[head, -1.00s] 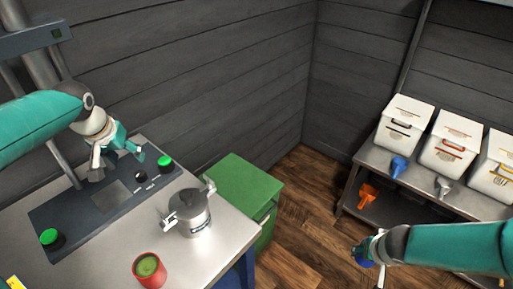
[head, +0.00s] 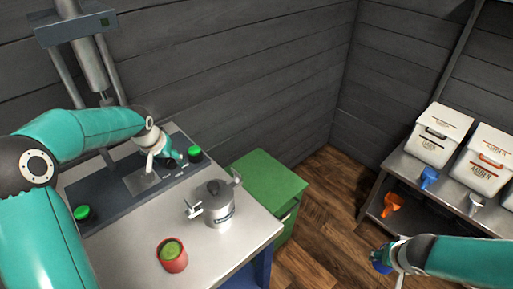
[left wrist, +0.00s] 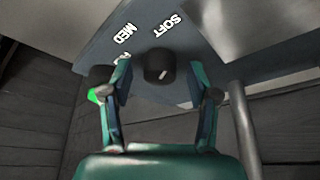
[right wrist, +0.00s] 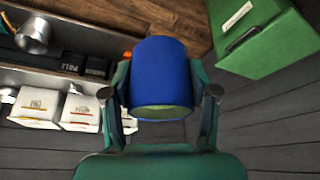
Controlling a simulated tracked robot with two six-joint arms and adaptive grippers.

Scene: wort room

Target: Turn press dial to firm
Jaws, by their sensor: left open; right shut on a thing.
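The press dial (left wrist: 160,66) is a round black knob on the dark press panel (left wrist: 135,30). In the left wrist view it sits between the fingers of my left gripper (left wrist: 160,92), which are open, one on each side; I cannot tell whether they touch it. The labels SOFT and MED show beyond the knob; a third label is mostly hidden by a finger. A pale mark shows on the knob. In the head view my left gripper (head: 170,160) covers the dial. My right gripper (right wrist: 160,105) is shut on a blue cup-like thing (right wrist: 160,70), away from the press.
Green buttons (head: 195,153) (head: 83,212) stand at both ends of the panel. A lidded steel pot (head: 218,208) and a red cup (head: 172,257) with green contents stand on the steel table. A green cabinet (head: 262,178) is beside it. White bins (head: 436,135) stand on the right shelf.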

